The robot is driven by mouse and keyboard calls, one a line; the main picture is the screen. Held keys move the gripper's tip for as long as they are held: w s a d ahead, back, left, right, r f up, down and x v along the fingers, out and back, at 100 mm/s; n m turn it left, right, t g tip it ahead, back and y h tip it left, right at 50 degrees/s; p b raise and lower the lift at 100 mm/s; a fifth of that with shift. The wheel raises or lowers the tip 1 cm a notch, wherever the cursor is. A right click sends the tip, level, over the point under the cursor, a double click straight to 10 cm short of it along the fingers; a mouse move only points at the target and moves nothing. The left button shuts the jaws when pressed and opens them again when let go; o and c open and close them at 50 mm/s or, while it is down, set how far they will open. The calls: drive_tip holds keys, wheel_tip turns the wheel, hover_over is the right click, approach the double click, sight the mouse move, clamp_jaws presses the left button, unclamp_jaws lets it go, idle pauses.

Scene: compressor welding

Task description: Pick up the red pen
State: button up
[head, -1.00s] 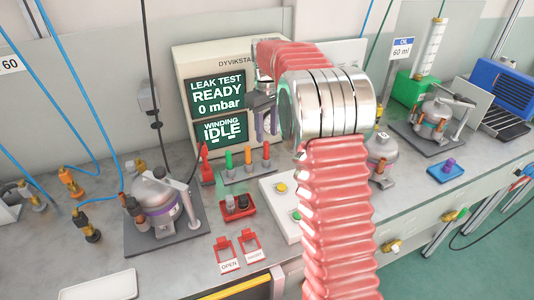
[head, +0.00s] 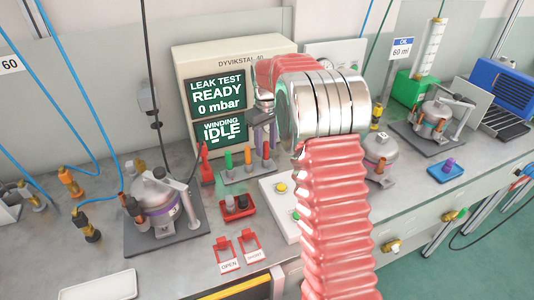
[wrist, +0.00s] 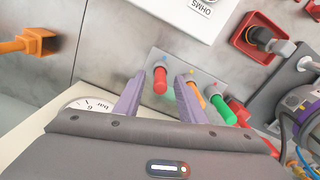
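The red pen (head: 266,151) stands upright at the right end of a small grey rack, beside an orange pen (head: 247,156) and a green pen (head: 228,162). In the wrist view the red pen (wrist: 160,80) shows between the two purple fingers of my gripper (wrist: 161,77), with a gap on each side. My gripper (head: 266,135) is open, pointing down over the red pen. The orange pen (wrist: 196,98) and the green pen (wrist: 222,108) are outside the fingers, beyond the right one. I cannot tell how far the fingertips reach down beside the pen.
The leak test panel (head: 217,95) stands close behind the rack. A red tray (head: 238,212) with small parts sits in front. A red-handled item (head: 206,165) stands left of the rack. A compressor on a dark plate (head: 165,240) is at left. A white button box (head: 275,187) is at right.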

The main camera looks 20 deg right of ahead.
drive_tip(key=shift+c, duration=0.6)
clamp_jaws()
